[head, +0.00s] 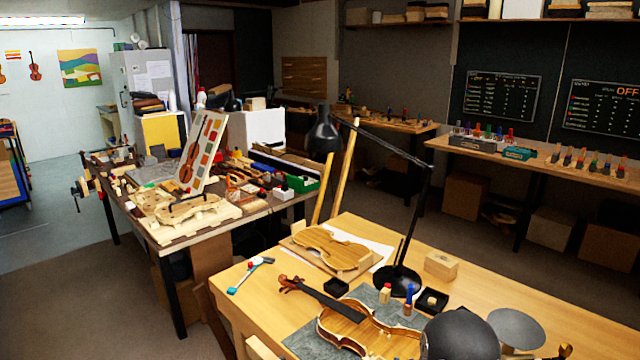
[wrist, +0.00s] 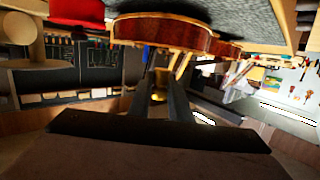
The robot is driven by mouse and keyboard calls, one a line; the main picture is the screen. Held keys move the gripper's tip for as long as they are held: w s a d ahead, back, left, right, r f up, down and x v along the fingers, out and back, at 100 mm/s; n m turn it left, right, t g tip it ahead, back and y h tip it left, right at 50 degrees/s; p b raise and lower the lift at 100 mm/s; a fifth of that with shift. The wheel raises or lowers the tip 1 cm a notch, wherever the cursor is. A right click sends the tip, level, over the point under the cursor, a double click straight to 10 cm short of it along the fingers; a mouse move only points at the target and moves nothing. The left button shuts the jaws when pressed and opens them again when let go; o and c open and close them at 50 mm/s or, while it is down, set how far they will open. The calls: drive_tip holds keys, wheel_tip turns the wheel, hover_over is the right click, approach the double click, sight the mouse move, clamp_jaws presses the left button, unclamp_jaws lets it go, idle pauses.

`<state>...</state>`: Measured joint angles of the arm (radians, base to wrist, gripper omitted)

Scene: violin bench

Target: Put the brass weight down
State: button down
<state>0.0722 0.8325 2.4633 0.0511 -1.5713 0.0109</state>
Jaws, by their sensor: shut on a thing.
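In the wrist view, my gripper (wrist: 162,78) is shut on the brass weight (wrist: 159,96), a small yellow shiny piece between the dark fingers. This view is turned over, with the violin (wrist: 190,38) and the grey mat (wrist: 262,14) along its top. In the head view, a small brass-coloured piece (head: 566,350) shows at the bottom right edge and appears to be the weight. The gripper itself is hard to make out there. The violin (head: 352,322) lies on the grey mat (head: 300,343) on the front bench. I cannot tell whether the weight touches anything below.
The front bench (head: 470,283) also holds a black lamp (head: 397,279), a wooden block (head: 441,265), two small black trays (head: 432,302) and a blue-handled tool (head: 409,298). A violin plate (head: 330,248) lies behind.

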drive_tip(key=s+a+n+y, duration=0.1)
drive_tip(key=s+a+y, duration=0.1)
drive_tip(key=s+a, duration=0.1)
drive_tip(key=shift+s+a+r+p, duration=0.2)
drive_tip(key=shift+s+a+p, duration=0.2)
drive_tip(key=shift+a, duration=0.5)
drive_tip(key=shift+w+d, duration=0.1)
idle(0.5)
drive_tip(key=w+d+m+h+b, duration=0.25)
drive_tip(key=d+b, duration=0.25)
drive_tip(key=d, duration=0.4)
drive_tip(key=w+d+r+m+g+h+b, duration=0.1)
drive_tip(key=d+r+m+g+h+b, duration=0.3)
drive_tip(key=d+r, duration=0.85)
drive_tip(key=w+d+r+m+g+h+b, duration=0.1)
drive_tip(key=w+d+r+m+h+b, duration=0.15)
drive_tip(key=d+r+h, duration=0.9)
drive_tip(key=w+d+f+y, duration=0.4)
drive_tip(key=d+f+y, duration=0.1)
drive_tip(key=f, duration=0.4)
drive_tip(key=shift+w+f+y+b, duration=0.4)
drive_tip(key=shift+y, duration=0.4)
